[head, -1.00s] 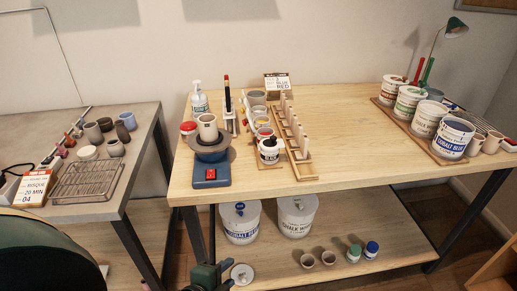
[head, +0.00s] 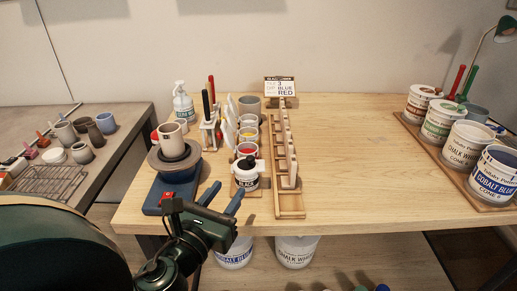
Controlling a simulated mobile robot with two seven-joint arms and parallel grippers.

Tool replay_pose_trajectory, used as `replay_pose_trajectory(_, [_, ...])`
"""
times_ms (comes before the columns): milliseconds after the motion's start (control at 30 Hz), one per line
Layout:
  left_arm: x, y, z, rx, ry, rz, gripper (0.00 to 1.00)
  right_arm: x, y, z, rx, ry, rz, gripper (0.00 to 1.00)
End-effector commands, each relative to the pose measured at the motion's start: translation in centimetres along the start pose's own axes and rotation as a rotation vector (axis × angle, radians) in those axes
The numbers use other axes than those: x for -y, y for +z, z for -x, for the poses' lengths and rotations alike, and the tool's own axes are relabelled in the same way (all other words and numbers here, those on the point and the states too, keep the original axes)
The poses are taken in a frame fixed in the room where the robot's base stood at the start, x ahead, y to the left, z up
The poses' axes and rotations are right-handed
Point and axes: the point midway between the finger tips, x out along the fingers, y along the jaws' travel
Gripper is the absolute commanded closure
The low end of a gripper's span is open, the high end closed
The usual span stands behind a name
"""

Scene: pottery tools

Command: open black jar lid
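The black jar (head: 246,182) is a small white pot with a "BLACK" label, upright near the front of the table. Its dark lid (head: 250,162) with a knob sits on top. My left gripper (head: 226,191) is in front of the table edge, to the left of the jar and apart from it. Its two blue-grey fingers are spread, with nothing between them. My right gripper is not in view.
A wheel (head: 174,158) with a grey cup (head: 171,139) stands left of the jar. Open paint pots (head: 247,149) stand behind it. A wooden rack (head: 290,202) is close on its right. The table's middle is clear; large glaze buckets (head: 494,176) stand at right.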

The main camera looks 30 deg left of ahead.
Motion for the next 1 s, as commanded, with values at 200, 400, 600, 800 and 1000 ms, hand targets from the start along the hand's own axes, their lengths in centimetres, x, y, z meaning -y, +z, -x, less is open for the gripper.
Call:
replay_pose_trajectory(200, [0.0,0.2,-2.1,0.003,0.000,0.001,0.62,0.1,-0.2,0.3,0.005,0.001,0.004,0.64])
replay_pose_trajectory(400, [0.0,0.3,-5.7,0.003,0.001,0.001,0.62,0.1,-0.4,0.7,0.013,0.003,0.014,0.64])
replay_pose_trajectory(600, [0.0,0.1,-9.5,0.002,0.001,0.002,0.62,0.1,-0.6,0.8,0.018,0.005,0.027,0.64])
replay_pose_trajectory(800, [0.0,0.0,-12.1,-0.001,0.000,0.003,0.62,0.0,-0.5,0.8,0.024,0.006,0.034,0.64])
replay_pose_trajectory(1000, [0.0,-0.1,-13.0,-0.002,0.000,0.002,0.62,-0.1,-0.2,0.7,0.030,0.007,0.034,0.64])
